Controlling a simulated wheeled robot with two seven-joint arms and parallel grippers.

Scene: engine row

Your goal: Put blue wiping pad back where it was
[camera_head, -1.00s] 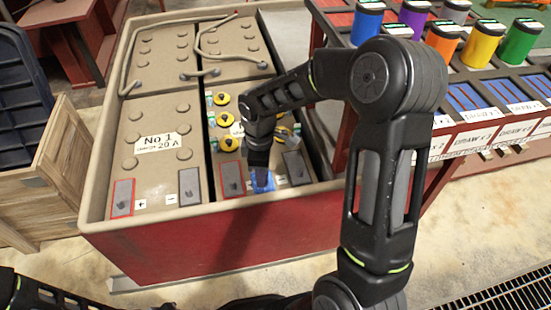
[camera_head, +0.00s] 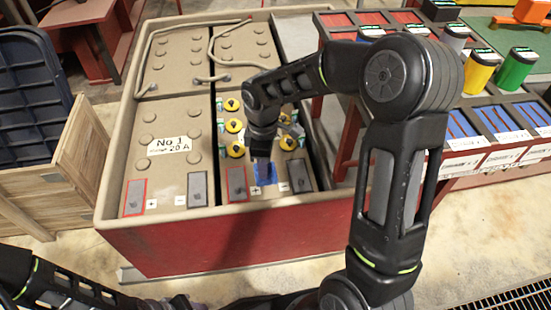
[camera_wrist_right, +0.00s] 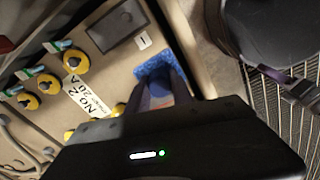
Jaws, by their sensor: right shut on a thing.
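The blue wiping pad (camera_head: 269,179) is at the front of the No 2 battery block, between a dark terminal plate (camera_head: 237,184) and another plate (camera_head: 299,176). In the right wrist view the pad (camera_wrist_right: 150,72) is at the fingertips, near the block's edge. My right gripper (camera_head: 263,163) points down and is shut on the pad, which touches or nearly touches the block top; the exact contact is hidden. My left arm enters at the lower left of the head view, and its gripper is out of view.
Yellow caps (camera_head: 235,126) stand on the block behind the gripper. The red-sided battery box (camera_head: 230,240) has a raised tan rim. A rack with yellow (camera_head: 481,72) and green (camera_head: 516,70) canisters stands at right. A wooden crate (camera_head: 75,155) is at left.

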